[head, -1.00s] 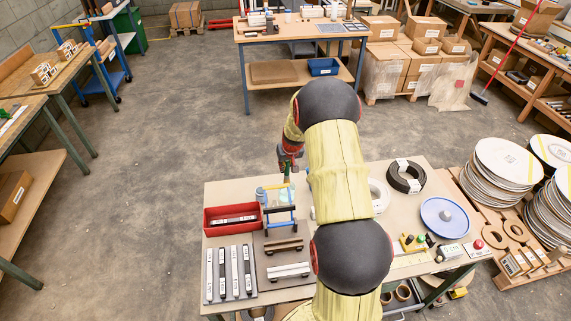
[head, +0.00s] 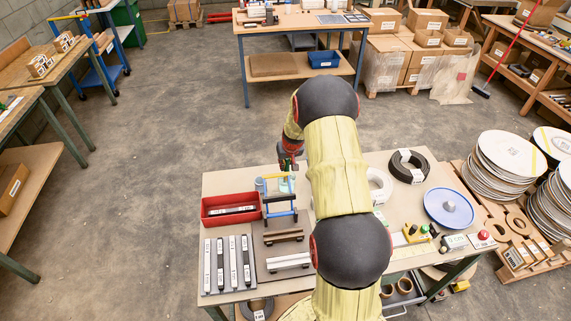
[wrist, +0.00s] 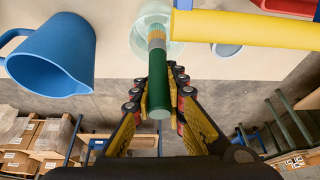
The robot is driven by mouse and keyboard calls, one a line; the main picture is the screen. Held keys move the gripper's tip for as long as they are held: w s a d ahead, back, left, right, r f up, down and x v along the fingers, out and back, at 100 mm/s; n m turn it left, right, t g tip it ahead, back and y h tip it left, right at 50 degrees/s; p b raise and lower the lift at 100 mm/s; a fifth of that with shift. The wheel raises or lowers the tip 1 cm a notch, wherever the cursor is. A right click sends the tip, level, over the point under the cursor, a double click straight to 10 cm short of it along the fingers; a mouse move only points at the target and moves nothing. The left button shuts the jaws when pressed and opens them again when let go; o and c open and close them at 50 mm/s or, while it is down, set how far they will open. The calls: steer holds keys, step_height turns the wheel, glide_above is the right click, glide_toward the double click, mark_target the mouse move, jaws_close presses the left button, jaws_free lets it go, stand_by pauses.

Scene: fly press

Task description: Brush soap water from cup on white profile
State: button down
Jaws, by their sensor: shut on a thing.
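My gripper (wrist: 160,98) is shut on the green handle of a brush (wrist: 158,85). The brush's pale bristles point into the mouth of a clear, greenish cup (wrist: 140,30); I cannot tell how deep they reach. In the head view the cup (head: 285,186) stands near the table's far edge, with my gripper (head: 287,164) just above it. The white profile (head: 288,261) lies on a brown board at the table's front, beside a brown profile (head: 283,236), and is well apart from the brush.
A blue frame with a yellow bar (head: 279,198) stands between the cup and the profiles; the yellow bar (wrist: 250,30) is close to the brush. A blue jug (wrist: 55,55) stands on the cup's other side. A red bin (head: 231,200) is to the left.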

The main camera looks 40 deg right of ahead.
steer(key=shift+r, duration=0.1)
step_height(320, 180, up, 8)
steer(key=p, duration=0.4)
stand_by(0.7)
stand_by(2.0)
step_height(320, 180, up, 4)
steer(key=shift+f+p, duration=0.15)
steer(key=shift+p, duration=0.75)
